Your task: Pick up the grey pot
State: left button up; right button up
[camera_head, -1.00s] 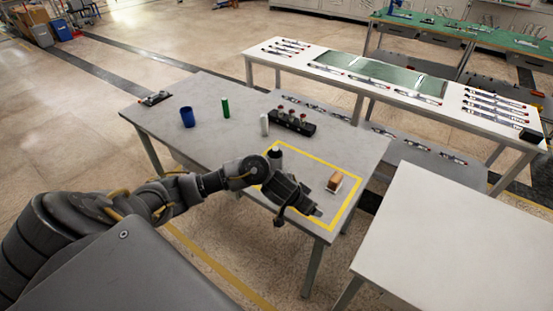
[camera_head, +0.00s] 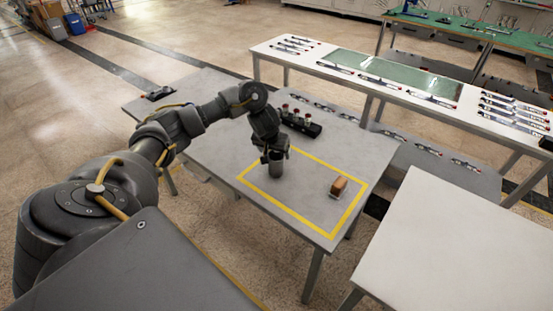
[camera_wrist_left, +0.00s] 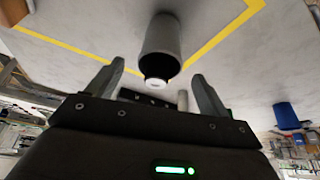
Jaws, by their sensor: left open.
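The grey pot (camera_head: 276,169) stands upright at the far left corner of the yellow taped square on the grey table, partly covered by my gripper in the head view. My left gripper (camera_head: 274,152) is directly above the pot, pointing down. In the wrist view the left gripper (camera_wrist_left: 158,80) is open, its two fingers apart on either side of the pot's top. I cannot tell whether they touch it. My right gripper is not in view.
A brown block (camera_head: 339,187) sits inside the yellow square, right of the pot. A black rack with red-topped items (camera_head: 301,121) stands behind the gripper. The front of the square is clear.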

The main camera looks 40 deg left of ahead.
aim_at(276, 156)
pick_arm(q)
jog(key=shift+w+f, duration=0.2)
jog(key=shift+f, duration=0.4)
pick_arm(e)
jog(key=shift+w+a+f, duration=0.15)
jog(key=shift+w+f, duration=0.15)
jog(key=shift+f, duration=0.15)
pick_arm(q)
jog(key=shift+f, duration=0.25)
jog(key=b+x, duration=0.1)
jog(key=x, duration=0.3)
jog(key=shift+a+f, duration=0.1)
jog(key=shift+f, duration=0.3)
jog(key=shift+r, duration=0.1)
jog(key=c, duration=1)
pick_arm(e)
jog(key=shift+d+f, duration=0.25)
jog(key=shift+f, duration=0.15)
pick_arm(q)
jog(key=shift+c, duration=0.2)
jog(key=shift+w+r, duration=0.1)
jog(key=shift+r, duration=0.75)
jog(key=s+r+p, duration=0.6)
jog(key=s+r, duration=0.5)
jog(key=s, duration=0.3)
jog(key=shift+d+r, duration=0.15)
jog(key=shift+d, duration=0.1)
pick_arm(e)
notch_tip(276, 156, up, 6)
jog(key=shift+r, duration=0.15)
